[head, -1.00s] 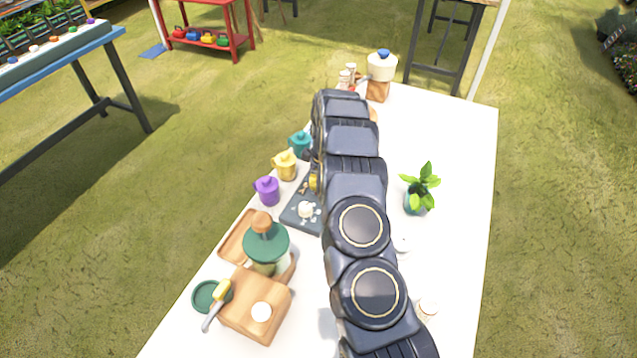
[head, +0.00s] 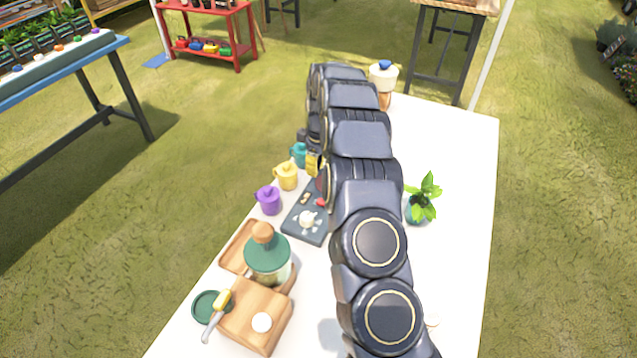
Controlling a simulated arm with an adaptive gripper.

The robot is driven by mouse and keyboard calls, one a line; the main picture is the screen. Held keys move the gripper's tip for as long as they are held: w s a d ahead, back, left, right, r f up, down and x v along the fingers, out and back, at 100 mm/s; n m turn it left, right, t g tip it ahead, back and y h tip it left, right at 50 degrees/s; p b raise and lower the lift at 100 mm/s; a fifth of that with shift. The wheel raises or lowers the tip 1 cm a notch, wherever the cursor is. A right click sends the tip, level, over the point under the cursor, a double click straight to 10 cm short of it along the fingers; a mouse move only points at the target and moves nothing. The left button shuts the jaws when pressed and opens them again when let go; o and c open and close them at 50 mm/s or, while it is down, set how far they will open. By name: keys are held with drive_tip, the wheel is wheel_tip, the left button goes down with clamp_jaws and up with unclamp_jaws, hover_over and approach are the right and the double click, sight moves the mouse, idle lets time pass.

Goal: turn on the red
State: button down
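A small red thing (head: 321,202) shows at the right edge of the dark board (head: 299,232), partly hidden by my arm. I cannot tell if it is a button or a knob. A round white piece with pale marks around it (head: 307,218) sits on the same board, with a small tan piece just above it. My gripper (head: 313,165) is mostly hidden beside my arm, close to the board's far end. A yellow patch shows there; I cannot tell if it belongs to the gripper. The fingers are not clear, and nothing is visibly held.
Purple (head: 268,201), yellow (head: 286,176) and teal (head: 299,154) mugs line the white table's left edge. A green-lidded jar (head: 268,258) and a wooden block (head: 262,300) stand in front. A potted plant (head: 424,200) is right of my arm.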

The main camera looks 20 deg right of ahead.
wheel_tip(320, 180, up, 6)
drive_tip(key=shift+w+a, duration=0.35)
drive_tip(key=shift+r, duration=0.15)
drive_tip(key=s+a+r+m, duration=0.1)
drive_tip(key=s+a+r, duration=0.25)
drive_tip(key=s, duration=0.25)
drive_tip(key=s+a+r+m+g, duration=0.1)
drive_tip(key=s+a+r, duration=0.1)
drive_tip(key=s+r, duration=0.35)
drive_tip(key=s+a+r+m, duration=0.1)
drive_tip(key=s+a+r, duration=0.2)
drive_tip(key=s, duration=0.3)
drive_tip(key=s+a+m+g, duration=0.1)
drive_tip(key=s+m, duration=0.5)
drive_tip(key=s, duration=1.8)
drive_tip(key=shift+s+a+h, duration=0.15)
drive_tip(key=shift+s+h, duration=0.15)
drive_tip(key=shift+s, duration=0.1)
